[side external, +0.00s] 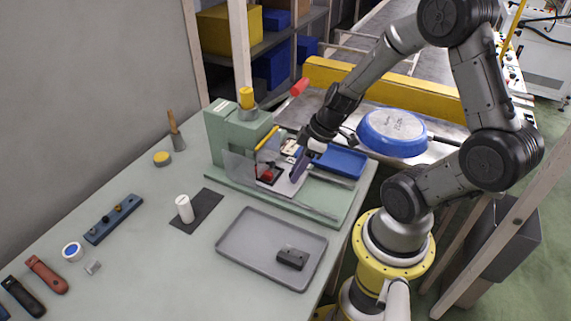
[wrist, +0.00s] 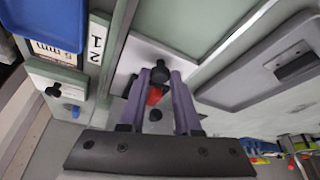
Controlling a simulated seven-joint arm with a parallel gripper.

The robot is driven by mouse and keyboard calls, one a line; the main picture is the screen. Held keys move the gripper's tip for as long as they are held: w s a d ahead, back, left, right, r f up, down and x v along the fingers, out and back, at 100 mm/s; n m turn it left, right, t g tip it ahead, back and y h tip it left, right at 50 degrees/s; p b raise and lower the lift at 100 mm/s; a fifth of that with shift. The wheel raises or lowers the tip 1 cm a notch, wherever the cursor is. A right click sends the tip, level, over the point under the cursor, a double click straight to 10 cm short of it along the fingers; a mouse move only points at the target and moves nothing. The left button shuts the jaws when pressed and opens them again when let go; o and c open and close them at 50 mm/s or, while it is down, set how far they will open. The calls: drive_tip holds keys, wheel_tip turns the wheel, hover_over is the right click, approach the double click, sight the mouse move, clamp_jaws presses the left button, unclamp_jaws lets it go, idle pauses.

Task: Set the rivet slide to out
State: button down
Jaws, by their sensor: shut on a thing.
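The rivet slide (side external: 289,187) is a pale grey plate low in the green press (side external: 232,133). Its plate also shows in the wrist view (wrist: 184,25), with a round black knob (wrist: 160,70) on it. My gripper (side external: 296,174) reaches down to the slide at the press's right side. In the wrist view, the purple fingers of my gripper (wrist: 160,78) are shut on the knob, one on each side. A red part (wrist: 153,96) shows between the fingers, beyond them. The slide's inner end is hidden behind the clear guard and my gripper.
A blue tray (side external: 341,161) stands close to the right of my gripper. A blue pan (side external: 391,132) lies on the conveyor behind. A grey tray (side external: 242,270) with a dark block (side external: 292,258) is in front. A white cylinder (side external: 184,209) stands on a dark mat.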

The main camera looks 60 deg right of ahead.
drive_tip(key=s, duration=1.2)
drive_tip(key=shift+s, duration=0.4)
drive_tip(key=c, duration=0.7)
unclamp_jaws()
drive_tip(key=shift+o, duration=0.5)
drive_tip(key=shift+a+r, duration=0.1)
drive_tip(key=shift+r, duration=0.1)
drive_tip(key=w+a+r+m+h, duration=0.1)
drive_tip(key=a+r, duration=0.3)
drive_tip(key=r, duration=0.5)
drive_tip(key=w+a+r+m+t, duration=0.1)
drive_tip(key=a+r+m, duration=0.2)
drive_tip(key=r, duration=0.7)
drive_tip(key=shift+w+a+t+h, duration=0.2)
drive_tip(key=shift+a+t+h, duration=0.15)
drive_tip(key=shift+a, duration=0.25)
